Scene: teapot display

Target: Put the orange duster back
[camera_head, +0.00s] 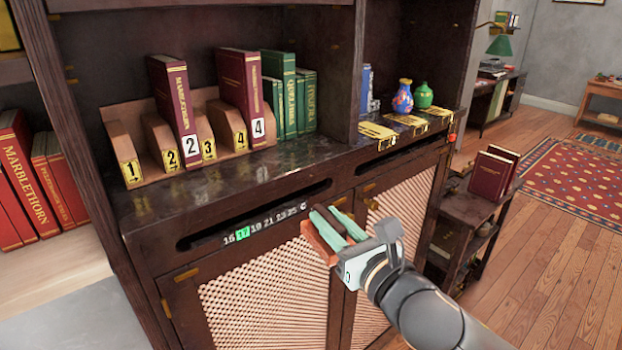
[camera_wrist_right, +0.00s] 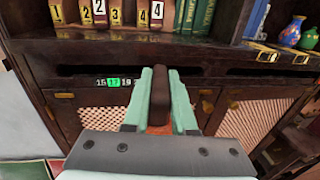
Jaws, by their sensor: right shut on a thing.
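My right gripper (camera_head: 341,228), with pale green fingers, is in front of the dark cabinet. It also shows in the right wrist view (camera_wrist_right: 161,95), shut on the orange duster. The duster's orange part (camera_head: 318,243) shows below and left of the fingers in the head view. Its dark brown handle (camera_wrist_right: 160,88) stands between the fingers in the wrist view. Much of the duster is hidden by the gripper. Whether it touches the cabinet front cannot be told. My left gripper is not in view.
A number strip (camera_head: 265,223) with 17 lit green sits in a slot left of the duster. Books stand in a numbered wooden rack (camera_head: 125,150) on the ledge above. Two vases (camera_head: 403,97) stand to the right. A low side shelf (camera_head: 470,207) holds red books.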

